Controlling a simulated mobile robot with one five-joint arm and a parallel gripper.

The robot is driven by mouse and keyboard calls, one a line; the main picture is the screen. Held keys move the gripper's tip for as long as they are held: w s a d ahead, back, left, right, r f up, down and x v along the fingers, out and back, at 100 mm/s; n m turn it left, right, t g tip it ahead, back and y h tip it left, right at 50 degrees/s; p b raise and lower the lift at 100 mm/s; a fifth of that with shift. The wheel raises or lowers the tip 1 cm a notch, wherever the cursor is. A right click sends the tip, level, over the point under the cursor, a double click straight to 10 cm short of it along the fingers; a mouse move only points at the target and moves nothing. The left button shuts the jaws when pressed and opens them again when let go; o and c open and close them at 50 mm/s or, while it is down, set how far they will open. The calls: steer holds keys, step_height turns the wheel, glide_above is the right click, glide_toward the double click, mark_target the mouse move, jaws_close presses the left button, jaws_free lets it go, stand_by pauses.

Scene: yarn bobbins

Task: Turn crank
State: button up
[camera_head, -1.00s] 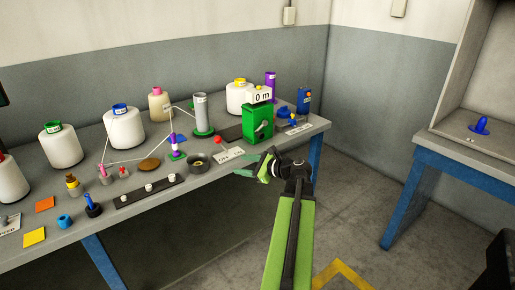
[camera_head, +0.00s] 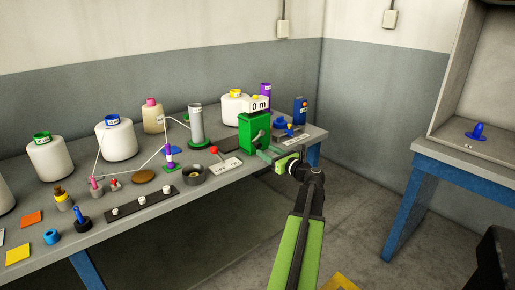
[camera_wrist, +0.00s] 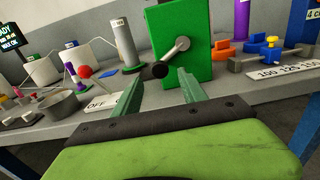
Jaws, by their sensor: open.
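The crank is on the front of a green box (camera_head: 254,131) near the right end of the table. In the wrist view the crank arm (camera_wrist: 176,50) is silver, on the green box face, and slants down-left to a dark round knob (camera_wrist: 159,69). My gripper (camera_wrist: 156,85) is open, with its two green fingers pointing at the box and the knob between and just beyond the tips. Whether the fingers touch the knob I cannot tell. In the head view my gripper (camera_head: 264,150) is in front of the box and partly covers its lower front.
A red-knobbed lever (camera_head: 213,150) with a label plate stands left of the box. A grey cylinder on a green base (camera_head: 196,125) is behind it. Blue and orange parts (camera_head: 287,128) lie right of the box. White yarn cones (camera_head: 116,138) line the back.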

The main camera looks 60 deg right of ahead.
mark_target(259, 146)
steer(key=x, duration=0.6)
steer(key=shift+w, duration=0.25)
jaws_close()
steer(key=shift+r, duration=0.1)
stand_by(0.9)
